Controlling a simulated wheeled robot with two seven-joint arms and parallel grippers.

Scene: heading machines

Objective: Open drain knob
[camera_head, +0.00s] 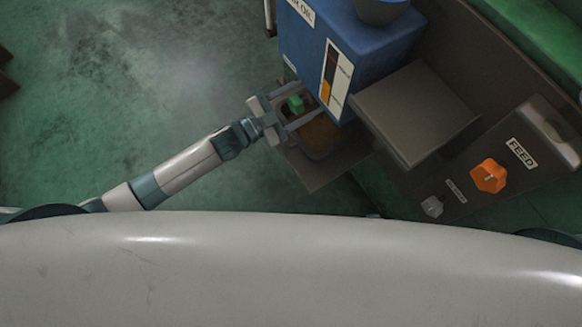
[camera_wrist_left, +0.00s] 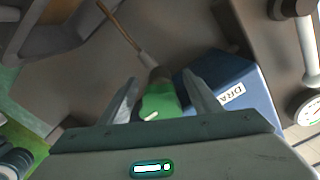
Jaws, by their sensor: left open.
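The green drain knob (camera_head: 295,104) is low on the side of the blue oil tank (camera_head: 370,45). My left gripper (camera_head: 300,106) reaches it from the left, with one finger on each side of the knob. In the left wrist view the green knob (camera_wrist_left: 160,100) stands between the two spread fingers (camera_wrist_left: 160,95), with a pale mark on its face. The fingers look open and I cannot tell whether either one touches the knob. A label beginning "DRA" (camera_wrist_left: 232,94) is on the blue surface beside it. My right gripper is not in view.
A brownish catch tray (camera_head: 318,135) lies below the knob. A grey box (camera_head: 415,112) and a panel with an orange feed knob (camera_head: 488,176) and a grey knob (camera_head: 432,206) stand to the right. The green floor (camera_head: 130,100) at left is clear.

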